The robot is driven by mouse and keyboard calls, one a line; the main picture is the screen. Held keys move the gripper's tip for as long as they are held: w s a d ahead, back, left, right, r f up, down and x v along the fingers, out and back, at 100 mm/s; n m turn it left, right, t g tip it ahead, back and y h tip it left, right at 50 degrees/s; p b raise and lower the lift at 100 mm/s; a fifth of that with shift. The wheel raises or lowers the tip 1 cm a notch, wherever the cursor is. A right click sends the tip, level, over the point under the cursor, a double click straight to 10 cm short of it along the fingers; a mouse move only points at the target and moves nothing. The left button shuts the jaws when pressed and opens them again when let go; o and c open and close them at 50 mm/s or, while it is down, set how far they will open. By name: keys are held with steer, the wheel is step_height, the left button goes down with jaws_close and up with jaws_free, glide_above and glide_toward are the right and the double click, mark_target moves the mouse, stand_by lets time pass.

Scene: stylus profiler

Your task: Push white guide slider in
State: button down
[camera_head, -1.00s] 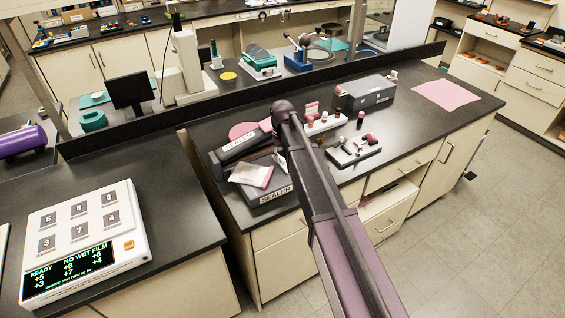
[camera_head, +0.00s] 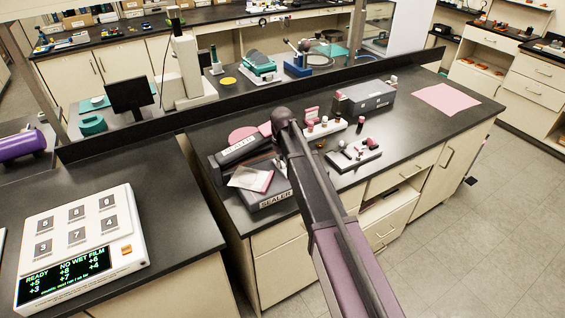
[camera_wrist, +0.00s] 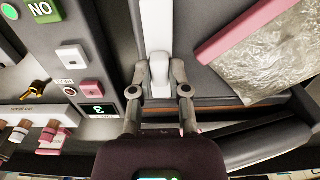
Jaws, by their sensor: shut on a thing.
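The white guide slider (camera_wrist: 159,70) is a small white block at the near end of a pale strip (camera_wrist: 157,25) in the wrist view. My gripper (camera_wrist: 160,80) is shut on it, with one finger on each side. The slider belongs to the dark sealer (camera_head: 272,199), which stands on the bench in the head view. There my arm hides the slider and the gripper's fingers. How far in the slider sits cannot be told.
A clear pouch with a pink edge (camera_wrist: 262,62) lies right of the slider. A panel with buttons and a green display (camera_wrist: 98,109) is on the left. Small pink-capped items (camera_head: 355,152) and a grey box (camera_head: 366,98) stand right of my arm.

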steer(key=shift+s, duration=0.1)
steer(key=shift+s+a, duration=0.3)
steer(key=shift+a, duration=0.2)
steer(key=shift+s+a, duration=0.3)
steer(key=shift+a, duration=0.2)
steer(key=c, duration=0.6)
jaws_free()
steer(key=shift+a, duration=0.1)
